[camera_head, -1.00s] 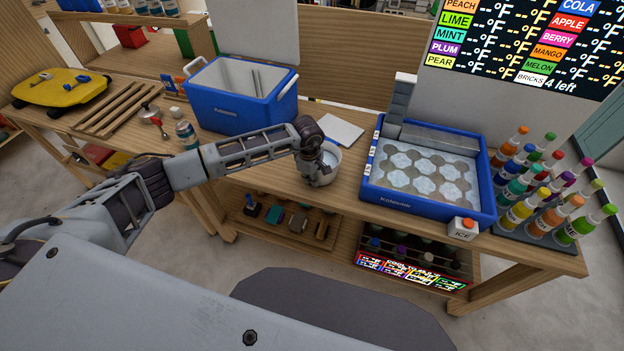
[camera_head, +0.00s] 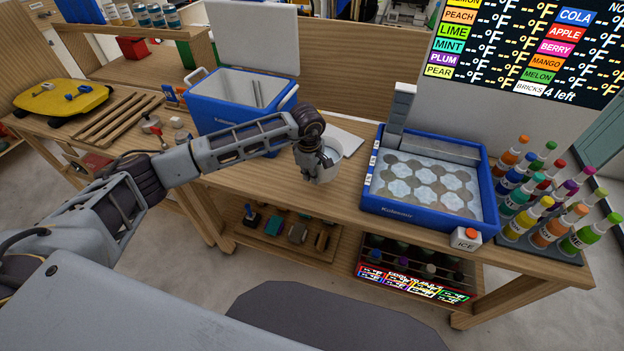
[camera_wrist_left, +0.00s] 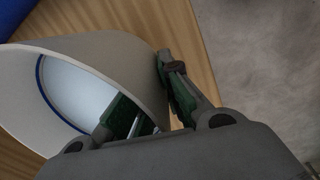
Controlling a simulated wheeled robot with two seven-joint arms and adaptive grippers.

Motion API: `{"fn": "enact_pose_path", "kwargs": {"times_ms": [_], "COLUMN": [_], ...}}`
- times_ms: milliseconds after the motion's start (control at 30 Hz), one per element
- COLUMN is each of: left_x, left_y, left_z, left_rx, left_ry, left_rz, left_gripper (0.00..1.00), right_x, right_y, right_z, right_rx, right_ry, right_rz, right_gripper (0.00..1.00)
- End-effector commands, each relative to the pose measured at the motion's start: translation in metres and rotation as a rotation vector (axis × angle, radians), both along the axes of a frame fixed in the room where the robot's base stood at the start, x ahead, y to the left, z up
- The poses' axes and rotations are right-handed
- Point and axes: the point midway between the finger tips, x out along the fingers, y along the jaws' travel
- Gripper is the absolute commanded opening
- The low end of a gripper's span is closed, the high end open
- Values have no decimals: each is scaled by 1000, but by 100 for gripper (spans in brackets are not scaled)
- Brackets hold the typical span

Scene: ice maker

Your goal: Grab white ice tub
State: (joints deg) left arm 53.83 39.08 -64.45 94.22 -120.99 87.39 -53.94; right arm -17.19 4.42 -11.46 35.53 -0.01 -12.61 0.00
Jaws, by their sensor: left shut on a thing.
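The white ice tub (camera_head: 330,150) is a small round open tub over the wooden bench, between the blue cooler and the blue ice maker. My left gripper (camera_head: 322,170) is at its near side, shut on its wall. In the left wrist view the tub (camera_wrist_left: 120,65) fills the left side, with one finger inside it and the other finger outside against the wall. My right gripper is not in view.
The blue cooler (camera_head: 238,118) stands open at the left and the blue ice maker (camera_head: 425,214) at the right. Several bottles (camera_head: 545,205) stand beyond the ice maker. A white flat board (camera_head: 347,140) lies behind the tub.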

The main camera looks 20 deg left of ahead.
Motion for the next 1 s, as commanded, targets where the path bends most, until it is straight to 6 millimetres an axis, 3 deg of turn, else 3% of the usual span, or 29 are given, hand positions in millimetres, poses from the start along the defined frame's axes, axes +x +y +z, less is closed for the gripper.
{"fn": "enact_pose_path", "kwargs": {"times_ms": [400, 1000], "left_x": [1, 1], "left_y": [0, 0], "left_z": [20, 24], "left_rx": [-2, -2], "left_ry": [-4, -4], "left_rz": [1, 0], "left_gripper": [0, 0], "right_x": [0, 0], "right_y": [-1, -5], "right_z": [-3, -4], "right_rx": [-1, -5], "right_ry": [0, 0], "right_rz": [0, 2], "right_gripper": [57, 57]}}
